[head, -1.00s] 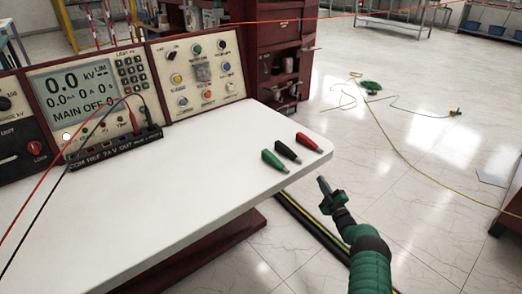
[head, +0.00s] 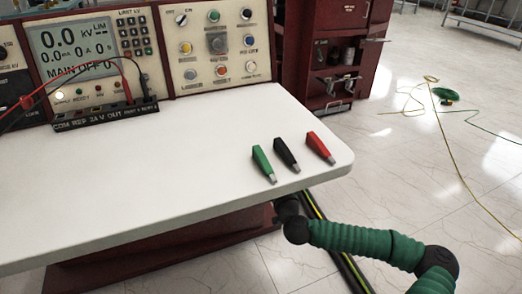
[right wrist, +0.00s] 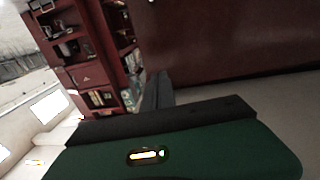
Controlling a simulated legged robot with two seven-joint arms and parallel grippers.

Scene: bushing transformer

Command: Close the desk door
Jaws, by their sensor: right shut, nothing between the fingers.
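The desk (head: 170,150) has a white top and a dark red base, and fills the left and middle of the head view. My right arm comes in from the lower right of the head view, and its end goes under the desk's front right edge, where the gripper is hidden. In the right wrist view my right gripper (right wrist: 158,92) is shut and empty, in front of a dark red panel (right wrist: 220,40). I cannot tell whether this panel is the desk door or how far it stands open. My left gripper is not in view.
On the desk top lie a green (head: 263,163), a black (head: 287,155) and a red connector (head: 321,147). A control console (head: 215,48) stands at the back. A red shelf cabinet (head: 330,50) stands behind. Cables lie on the floor at right, which is otherwise mostly open.

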